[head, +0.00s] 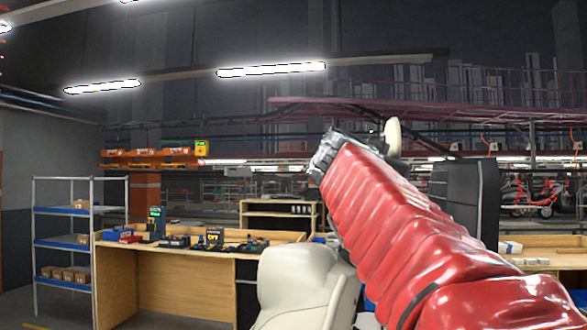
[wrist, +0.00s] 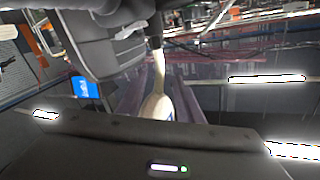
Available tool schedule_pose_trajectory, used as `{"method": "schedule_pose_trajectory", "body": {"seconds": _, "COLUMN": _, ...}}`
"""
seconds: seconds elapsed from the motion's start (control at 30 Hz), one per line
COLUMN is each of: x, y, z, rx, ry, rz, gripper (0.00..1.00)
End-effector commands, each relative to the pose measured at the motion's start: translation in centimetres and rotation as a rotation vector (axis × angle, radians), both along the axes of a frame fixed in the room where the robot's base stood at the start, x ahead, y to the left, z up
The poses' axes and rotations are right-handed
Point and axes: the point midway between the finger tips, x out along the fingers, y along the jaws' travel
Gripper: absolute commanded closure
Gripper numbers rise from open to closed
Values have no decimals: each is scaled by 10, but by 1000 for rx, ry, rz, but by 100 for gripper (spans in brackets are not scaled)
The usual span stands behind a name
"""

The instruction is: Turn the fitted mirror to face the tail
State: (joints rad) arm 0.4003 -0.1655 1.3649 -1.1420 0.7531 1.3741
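The fitted mirror (head: 393,137) shows in the head view as a cream oval head just right of the upper end of my red-sleeved arm. Its stem and mounting are hidden behind the sleeve there. My gripper (head: 323,157) is the grey metal end of the arm, left of the mirror. Its fingers are not clear in either view, and contact with the mirror cannot be told.
A cream body panel or seat (head: 300,285) stands below my arm. A wooden bench (head: 185,260) with small devices and a metal shelf (head: 80,240) are at left. A dark grey panel (head: 470,200) stands right of the arm. A grey ridged block (wrist: 105,45) is beside the mirror stem.

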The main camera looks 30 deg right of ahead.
Motion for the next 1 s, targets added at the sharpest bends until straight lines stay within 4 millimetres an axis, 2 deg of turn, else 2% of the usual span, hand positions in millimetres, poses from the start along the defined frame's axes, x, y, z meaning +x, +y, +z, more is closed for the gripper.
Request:
{"method": "schedule_pose_trajectory", "body": {"seconds": 0.6, "x": -37, "y": 69, "z": 0, "rx": -1, "ry": -2, "rz": 4, "gripper": 67}}
{"method": "schedule_pose_trajectory", "body": {"seconds": 1.0, "x": -56, "y": 106, "z": -1, "rx": 1, "ry": 1, "rz": 3, "gripper": 67}}
